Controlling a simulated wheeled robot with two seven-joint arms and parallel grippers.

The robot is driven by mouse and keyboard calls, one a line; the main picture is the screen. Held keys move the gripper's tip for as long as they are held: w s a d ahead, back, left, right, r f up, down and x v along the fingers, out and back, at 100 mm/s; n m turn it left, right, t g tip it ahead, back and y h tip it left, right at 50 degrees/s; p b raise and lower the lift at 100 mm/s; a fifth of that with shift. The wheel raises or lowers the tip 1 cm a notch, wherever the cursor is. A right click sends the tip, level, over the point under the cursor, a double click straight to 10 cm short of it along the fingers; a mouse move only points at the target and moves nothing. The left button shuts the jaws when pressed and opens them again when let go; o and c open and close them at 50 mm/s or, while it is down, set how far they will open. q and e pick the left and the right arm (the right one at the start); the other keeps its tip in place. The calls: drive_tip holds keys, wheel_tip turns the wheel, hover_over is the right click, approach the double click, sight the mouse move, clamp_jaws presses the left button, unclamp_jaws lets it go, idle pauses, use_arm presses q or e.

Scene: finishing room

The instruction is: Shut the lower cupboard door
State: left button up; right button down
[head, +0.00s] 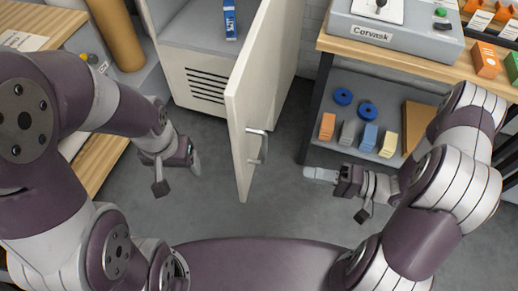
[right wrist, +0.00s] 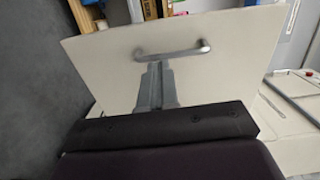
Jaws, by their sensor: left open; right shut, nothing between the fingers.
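The cream cupboard door (head: 262,85) stands wide open, swung out towards me from the cupboard (head: 180,55). Its metal bar handle (head: 257,145) is on the face turned to the right, near the free edge. My right gripper (head: 310,174) is shut and empty, to the right of the door and pointing at that face. In the right wrist view its fingers (right wrist: 152,88) lie in front of the door panel (right wrist: 100,62), just below the handle (right wrist: 173,52); contact cannot be told. My left gripper (head: 178,174) is open and empty, left of the door.
A blue item (head: 230,18) stands inside the cupboard above a slatted vent (head: 208,85). A workbench (head: 400,58) with a grey machine is at right, with coloured blocks (head: 368,136) on its lower shelf. A brown roll (head: 118,35) stands at left. The floor around the door is clear.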

sight(244, 161)
drive_tip(key=b+x, duration=0.1)
drive_tip(key=x, duration=1.2)
drive_tip(key=shift+w+a, duration=0.1)
drive_tip(key=shift+a, duration=0.4)
drive_tip(key=shift+r, duration=0.1)
